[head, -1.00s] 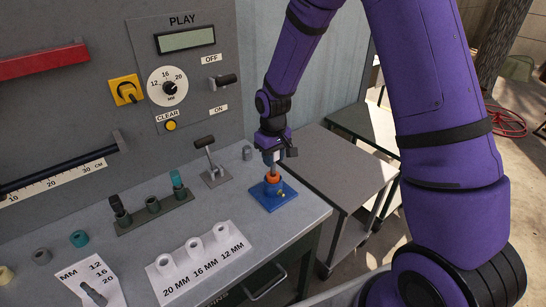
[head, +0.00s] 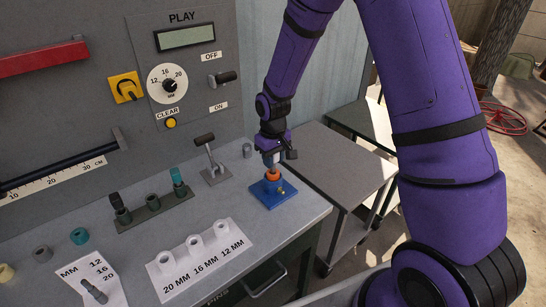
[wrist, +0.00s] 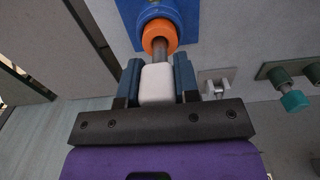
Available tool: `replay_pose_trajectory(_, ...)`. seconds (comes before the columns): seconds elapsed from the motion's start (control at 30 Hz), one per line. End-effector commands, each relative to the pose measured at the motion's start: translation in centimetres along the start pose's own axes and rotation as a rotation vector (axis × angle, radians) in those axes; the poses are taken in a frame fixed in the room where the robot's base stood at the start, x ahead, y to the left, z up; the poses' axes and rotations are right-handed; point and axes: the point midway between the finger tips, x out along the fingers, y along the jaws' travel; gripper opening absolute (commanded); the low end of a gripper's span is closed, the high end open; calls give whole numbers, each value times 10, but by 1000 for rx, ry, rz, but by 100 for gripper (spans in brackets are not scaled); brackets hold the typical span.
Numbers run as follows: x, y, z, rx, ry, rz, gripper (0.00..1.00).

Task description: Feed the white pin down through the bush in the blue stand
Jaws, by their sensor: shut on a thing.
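The blue stand (head: 286,196) sits on the grey bench near its right corner, with an orange bush (head: 272,176) on top. In the wrist view the blue stand (wrist: 187,40) and the orange bush (wrist: 159,33) lie just past my fingertips. My gripper (wrist: 158,84) is shut on the white pin (wrist: 157,82), holding its white block-like head between blue fingers. The pin's grey shank reaches to the bush opening and appears to enter it; how deep is hidden. In the head view my gripper (head: 271,162) is directly above the bush, and the pin is mostly hidden.
A rack with several holders (head: 152,210) and a lever (head: 213,170) stand left of the stand. White sleeves (head: 194,246) stand on a labelled card at the front. A lower grey cart (head: 340,165) is to the right.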

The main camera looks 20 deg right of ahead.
Motion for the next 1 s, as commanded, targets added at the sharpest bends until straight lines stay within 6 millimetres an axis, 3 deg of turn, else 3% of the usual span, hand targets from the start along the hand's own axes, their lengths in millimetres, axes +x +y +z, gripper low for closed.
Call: replay_pose_trajectory(1.0, 22, 0, 0, 0, 0, 0, 4)
